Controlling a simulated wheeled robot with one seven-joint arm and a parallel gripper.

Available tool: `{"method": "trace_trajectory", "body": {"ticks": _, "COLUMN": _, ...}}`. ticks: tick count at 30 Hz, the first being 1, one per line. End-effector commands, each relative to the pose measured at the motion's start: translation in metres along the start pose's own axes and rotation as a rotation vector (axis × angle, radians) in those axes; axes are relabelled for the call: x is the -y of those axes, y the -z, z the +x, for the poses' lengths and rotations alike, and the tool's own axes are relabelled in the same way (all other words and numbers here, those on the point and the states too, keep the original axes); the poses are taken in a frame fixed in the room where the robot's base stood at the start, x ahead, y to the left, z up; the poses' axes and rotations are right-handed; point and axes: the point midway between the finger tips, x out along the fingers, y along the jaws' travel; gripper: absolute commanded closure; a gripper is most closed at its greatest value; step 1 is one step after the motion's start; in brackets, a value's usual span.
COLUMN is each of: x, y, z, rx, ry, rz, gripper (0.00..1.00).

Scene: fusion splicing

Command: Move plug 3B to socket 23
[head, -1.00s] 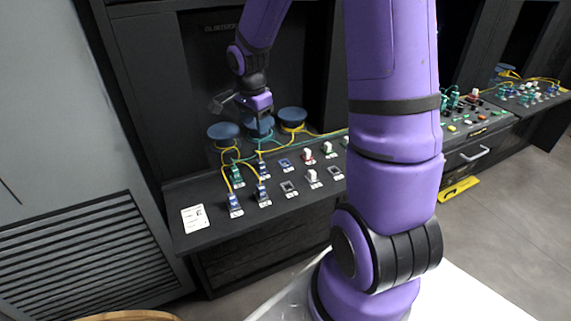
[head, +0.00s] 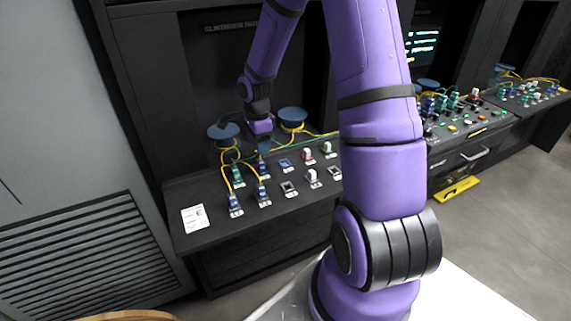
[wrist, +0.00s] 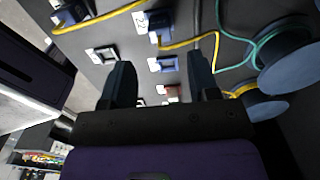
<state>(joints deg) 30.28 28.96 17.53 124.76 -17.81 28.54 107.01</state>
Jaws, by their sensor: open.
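My gripper (head: 262,140) is open and empty above the back row of the socket panel (head: 225,222). In the wrist view my gripper's fingers (wrist: 161,82) are apart with nothing between them. A blue plug with a yellow cable (head: 262,169) sits in the back row just below my gripper; it also shows in the wrist view (wrist: 158,36), beyond the fingertips. Two more blue plugs, a left one (head: 235,204) and a right one (head: 263,196), sit in the front row.
A green plug (head: 238,176) stands at the back left. An empty-looking socket (head: 290,188) is in the front row, with white-topped parts (head: 312,176) to its right. Blue spools (head: 292,118) with yellow and green cables stand behind the rows. A white card (head: 195,217) lies left.

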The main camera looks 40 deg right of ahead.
Motion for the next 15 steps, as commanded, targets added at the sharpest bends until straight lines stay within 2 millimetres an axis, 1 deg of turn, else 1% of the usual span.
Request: {"method": "trace_trajectory", "body": {"ticks": 15, "x": -0.001, "y": -0.001, "z": 0.062, "rx": 0.000, "ry": -0.003, "rz": -0.002, "gripper": 0.45}}
